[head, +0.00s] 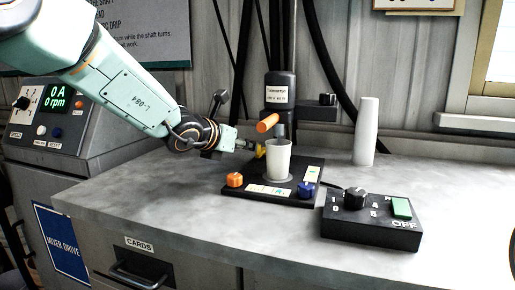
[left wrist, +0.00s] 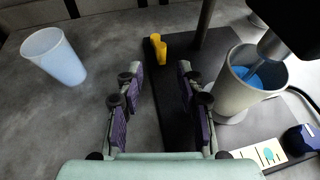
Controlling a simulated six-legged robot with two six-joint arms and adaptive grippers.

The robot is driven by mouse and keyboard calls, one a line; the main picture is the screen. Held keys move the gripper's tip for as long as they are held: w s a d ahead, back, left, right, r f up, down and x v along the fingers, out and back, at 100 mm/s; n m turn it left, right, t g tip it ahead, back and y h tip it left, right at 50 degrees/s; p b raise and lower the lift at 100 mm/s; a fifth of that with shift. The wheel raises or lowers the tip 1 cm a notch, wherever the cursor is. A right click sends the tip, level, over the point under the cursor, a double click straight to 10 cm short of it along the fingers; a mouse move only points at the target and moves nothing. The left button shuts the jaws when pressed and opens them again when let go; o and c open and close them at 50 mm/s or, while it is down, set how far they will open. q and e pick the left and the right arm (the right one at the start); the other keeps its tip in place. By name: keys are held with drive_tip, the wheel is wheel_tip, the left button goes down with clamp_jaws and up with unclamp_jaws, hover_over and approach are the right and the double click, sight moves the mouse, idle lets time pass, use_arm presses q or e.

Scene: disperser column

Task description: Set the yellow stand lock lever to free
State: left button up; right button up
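The yellow lock lever (left wrist: 158,48) stands up from the black stand base (left wrist: 172,120) in the left wrist view, just ahead of my left gripper (left wrist: 160,78). The gripper's two fingers are spread, one on each side of the lever's line, and nothing is between them. The lever's marked positions cannot be read. My right gripper is not in view.
A grey-white cup (head: 278,160) stands on the stand base (head: 235,193) under the mixer head (head: 281,92), with an orange handle (head: 267,123). An orange knob (head: 235,180) and a blue knob (head: 305,189) are in front. A control box (head: 370,229) and white cylinder (head: 366,131) stand right.

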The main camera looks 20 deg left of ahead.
sight(256, 162)
use_arm(q)
drive_tip(key=shift+p+x, duration=0.5)
drive_tip(key=shift+x, duration=3.2)
drive_tip(key=shift+s+d, duration=0.1)
drive_tip(key=shift+s, duration=0.1)
drive_tip(key=c, duration=0.3)
clamp_jaws()
